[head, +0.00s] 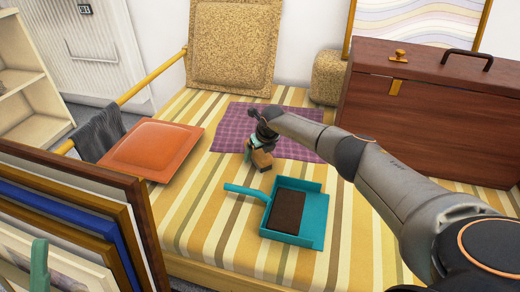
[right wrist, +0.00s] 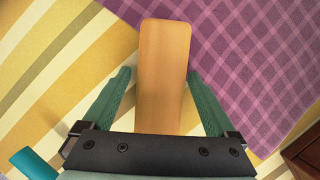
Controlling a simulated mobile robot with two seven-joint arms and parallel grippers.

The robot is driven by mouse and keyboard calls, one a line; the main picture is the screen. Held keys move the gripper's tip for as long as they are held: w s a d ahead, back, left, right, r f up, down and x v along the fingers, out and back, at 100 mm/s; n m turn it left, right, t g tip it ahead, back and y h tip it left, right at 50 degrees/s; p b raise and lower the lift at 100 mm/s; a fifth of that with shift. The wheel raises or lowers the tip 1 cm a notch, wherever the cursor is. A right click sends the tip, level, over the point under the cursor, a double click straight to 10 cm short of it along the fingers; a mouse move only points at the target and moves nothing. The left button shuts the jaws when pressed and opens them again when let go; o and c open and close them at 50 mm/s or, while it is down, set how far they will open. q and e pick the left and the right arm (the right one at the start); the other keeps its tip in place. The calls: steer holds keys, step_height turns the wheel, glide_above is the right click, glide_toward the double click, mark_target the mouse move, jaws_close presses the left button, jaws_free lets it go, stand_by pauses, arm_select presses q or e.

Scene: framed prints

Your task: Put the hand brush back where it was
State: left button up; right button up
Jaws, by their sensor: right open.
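The hand brush shows as a tan wooden piece (head: 261,158) on the striped bed cover, near the edge of the purple plaid cloth. My right gripper (head: 250,146) is over it, pointing down and partly hiding it. In the right wrist view the wooden piece (right wrist: 164,65) lies between the two green fingers of my right gripper (right wrist: 160,90), with gaps on both sides. Its bristles cannot be made out. A teal dustpan (head: 316,214) with a dark brown patch inside lies just in front. A green finger, seemingly of my left gripper (head: 39,265), shows at the lower left; its opening cannot be judged.
The purple plaid cloth (head: 232,118) lies behind the brush. An orange cushion (head: 153,146) is on the left and a brown wooden case (head: 430,115) on the right. Framed prints (head: 122,215) lean at the lower left. Striped cover around the dustpan is clear.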

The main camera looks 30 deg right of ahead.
steer(key=shift+r, duration=0.35)
steer(key=p+v, duration=0.7)
steer(key=v, duration=0.4)
steer(key=shift+w+d+r, duration=0.1)
steer(key=shift+r, duration=0.05)
arm_select(q)
step_height(320, 180, up, 9)
steer(key=shift+s+a+t+p, duration=0.2)
steer(key=shift+a+t+p, duration=0.1)
steer(key=shift+a+p, duration=0.15)
arm_select(e)
steer(key=shift+s+r, duration=0.25)
steer(key=shift+r, duration=0.25)
arm_select(q)
steer(key=shift+n, duration=0.3)
